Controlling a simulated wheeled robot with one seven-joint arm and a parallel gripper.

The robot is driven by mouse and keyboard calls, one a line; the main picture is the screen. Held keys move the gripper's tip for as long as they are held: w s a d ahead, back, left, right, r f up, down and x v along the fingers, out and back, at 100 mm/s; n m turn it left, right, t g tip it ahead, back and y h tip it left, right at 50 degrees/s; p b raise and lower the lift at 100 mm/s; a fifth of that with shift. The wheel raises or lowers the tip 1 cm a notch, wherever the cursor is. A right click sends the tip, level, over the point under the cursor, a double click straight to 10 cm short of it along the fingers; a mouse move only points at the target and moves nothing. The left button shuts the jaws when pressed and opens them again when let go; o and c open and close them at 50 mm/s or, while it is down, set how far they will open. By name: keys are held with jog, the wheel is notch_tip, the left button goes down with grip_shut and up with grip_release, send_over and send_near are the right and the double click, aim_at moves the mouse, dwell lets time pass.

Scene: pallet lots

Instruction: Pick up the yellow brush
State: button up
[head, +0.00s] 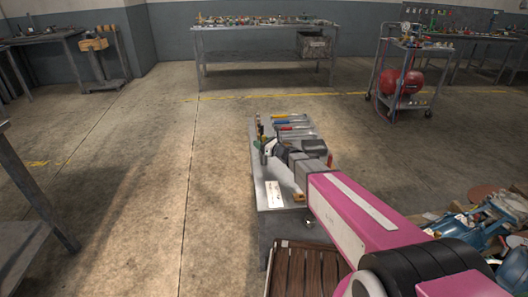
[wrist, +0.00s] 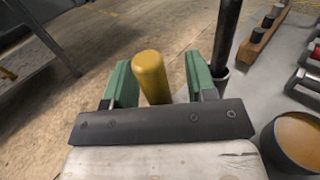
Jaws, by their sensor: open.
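The yellow brush shows in the wrist view as a rounded yellow handle (wrist: 152,76) standing up between the two green fingers of my gripper (wrist: 160,74). There are gaps between the handle and the fingers, and the fingers are open. The lower part of the brush is hidden behind the dark gripper bar. In the head view my gripper (head: 265,148) is over the left edge of a small grey table (head: 264,222); the brush is too small to make out surely there.
In the wrist view a black rod (wrist: 228,35) stands close beside the right finger. A wooden rack (wrist: 262,36) and a round container (wrist: 274,150) are further right. In the head view, tools lie at the table's far end, a trolley (head: 404,101) stands back right, and floor to the left is clear.

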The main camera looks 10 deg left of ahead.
grip_shut()
